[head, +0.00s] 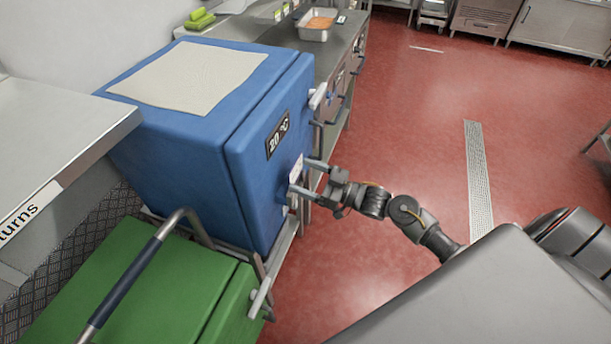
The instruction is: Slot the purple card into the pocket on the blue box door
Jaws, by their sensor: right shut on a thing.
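The blue box (180,135) stands left of centre, with its door (262,170) shut and facing right. The door bears a black "20 °C" label. My right gripper (308,178) is at the door front, below and right of that label, with its two fingers pointing at the door. It is shut on a small pale violet-white card (296,170), which is close against the door. The pocket is hard to tell from the card at this size. I cannot tell whether the card's edge is inside the pocket. My left gripper is not in view.
A green box (130,285) with a metal handle bar is below the blue box. A steel counter (60,125) is at the left. A worktop with a food tray (318,24) is behind. The red floor (410,120) is open to the right.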

